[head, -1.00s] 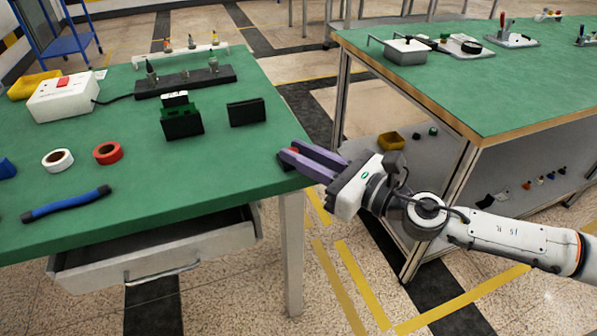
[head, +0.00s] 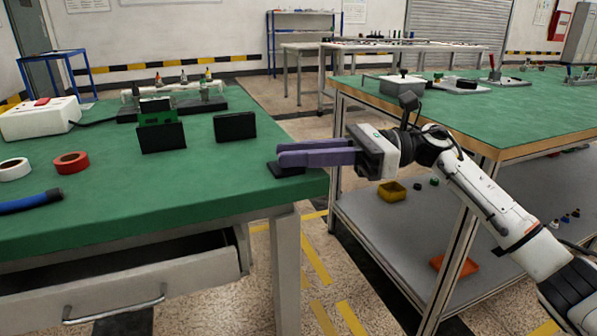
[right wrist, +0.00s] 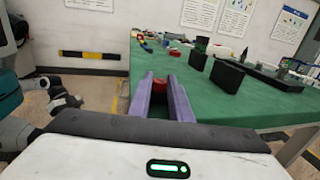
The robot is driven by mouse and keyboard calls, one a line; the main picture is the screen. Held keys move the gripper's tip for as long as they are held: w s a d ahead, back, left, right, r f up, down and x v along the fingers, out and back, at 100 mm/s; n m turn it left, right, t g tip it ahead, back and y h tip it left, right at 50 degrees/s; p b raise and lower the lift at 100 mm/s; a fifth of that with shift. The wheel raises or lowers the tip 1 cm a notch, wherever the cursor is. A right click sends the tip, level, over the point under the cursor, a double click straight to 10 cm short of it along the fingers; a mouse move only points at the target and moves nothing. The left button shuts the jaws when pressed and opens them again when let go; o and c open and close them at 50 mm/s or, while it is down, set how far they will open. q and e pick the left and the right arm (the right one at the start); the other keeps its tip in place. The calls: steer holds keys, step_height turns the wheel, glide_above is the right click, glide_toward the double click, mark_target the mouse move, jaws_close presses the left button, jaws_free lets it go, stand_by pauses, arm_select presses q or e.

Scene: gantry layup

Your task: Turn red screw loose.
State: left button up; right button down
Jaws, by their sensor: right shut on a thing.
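The red screw (right wrist: 160,83) shows as a small red piece between the fingertips in the right wrist view. In the head view the fingers hide it, and only a small black base (head: 284,169) shows under the fingertips, near the right edge of the green table. My right gripper (head: 280,156) reaches in from the right with its long purple fingers level, just above the table. It is shut on the red screw. In the right wrist view its fingers (right wrist: 160,92) lie on both sides of the red piece. My left gripper does not show.
The green table (head: 110,205) also holds black blocks (head: 235,126), a red tape roll (head: 72,162), a white tape roll (head: 14,169) and a blue-handled tool (head: 30,202). An open drawer (head: 150,285) sits below. A second green-topped table (head: 470,115) stands to the right.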

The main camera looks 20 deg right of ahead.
steer(key=shift+w+a+r+n+g+b, duration=0.1)
steer(key=shift+n+g+b, duration=0.1)
steer(key=shift+n+g, duration=0.65)
steer(key=shift+w+d+f+n+g+b, duration=0.15)
steer(key=shift+n+g+b, duration=0.2)
steer(key=shift+g, duration=0.8)
steer(key=shift+w+a+r+n+g+b, duration=0.1)
steer(key=shift+a+r+n+g, duration=0.05)
steer(key=shift+n+g, duration=0.7)
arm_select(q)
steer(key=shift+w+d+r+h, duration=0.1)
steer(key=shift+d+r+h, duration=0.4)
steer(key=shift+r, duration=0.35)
arm_select(e)
steer(key=shift+n+g, duration=0.35)
steer(key=shift+g, duration=0.6)
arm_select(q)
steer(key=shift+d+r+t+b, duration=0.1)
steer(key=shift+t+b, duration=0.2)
arm_select(e)
steer(key=shift+w+g, duration=0.1)
steer(key=shift+g, duration=0.2)
steer(key=c, duration=1.6)
jaws_free()
steer(key=shift+a, duration=0.1)
